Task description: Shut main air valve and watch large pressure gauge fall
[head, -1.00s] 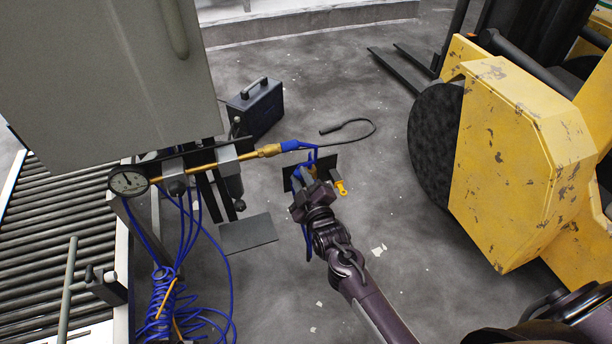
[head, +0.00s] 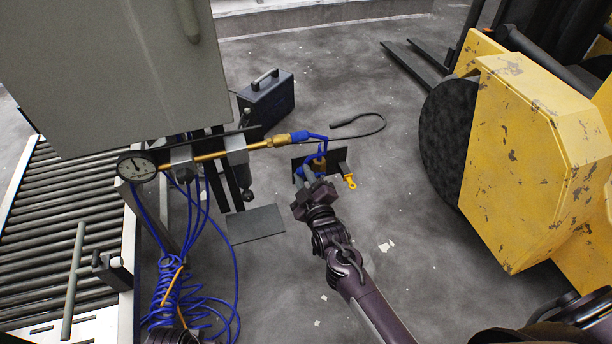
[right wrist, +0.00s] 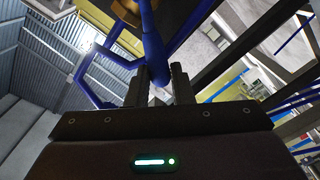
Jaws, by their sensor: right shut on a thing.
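The main air valve (head: 320,162) has a brass body and sits by a dark plate at the end of the air line. My right gripper (head: 308,181) is at its near side, shut on the blue valve handle (head: 303,173). In the right wrist view the blue handle (right wrist: 153,45) runs down between the two dark fingers (right wrist: 158,88).
A grey cabinet (head: 120,75) overhangs the pipe. A roller conveyor (head: 60,225) is at left, with coiled blue hoses (head: 170,290) beside it. An orange tag (head: 350,181) hangs right of the valve. A yellow forklift (head: 530,150) stands at right. Floor between is mostly clear.

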